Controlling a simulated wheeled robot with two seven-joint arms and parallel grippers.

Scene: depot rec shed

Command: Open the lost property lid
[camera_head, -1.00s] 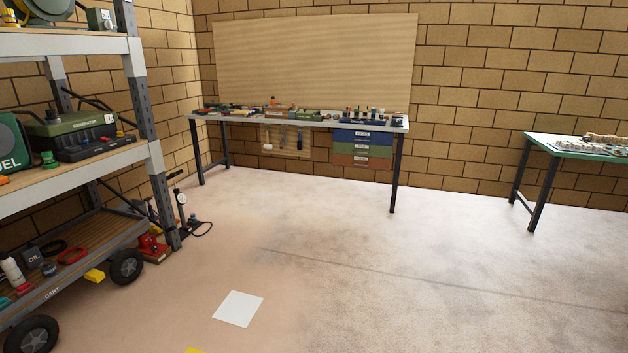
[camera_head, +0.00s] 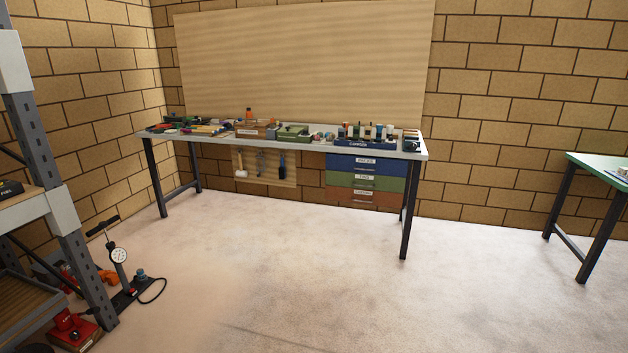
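No box or lid that I can read as lost property shows in the head view. A long workbench (camera_head: 305,143) stands against the back wall with several tools and small boxes on its top. A brown box (camera_head: 256,130) and a green box (camera_head: 293,132) sit near the middle of the bench top; their labels are too small to read. Under the bench's right part hangs a stack of blue, green and red drawers (camera_head: 365,181), which look shut. Neither of my grippers is in view.
A metal shelf rack (camera_head: 62,205) stands close on the left. A floor pump (camera_head: 120,260) and red jacks (camera_head: 72,330) are on the floor beside it. A green-topped table (camera_head: 598,168) is at the right edge. The floor in front of the workbench is clear.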

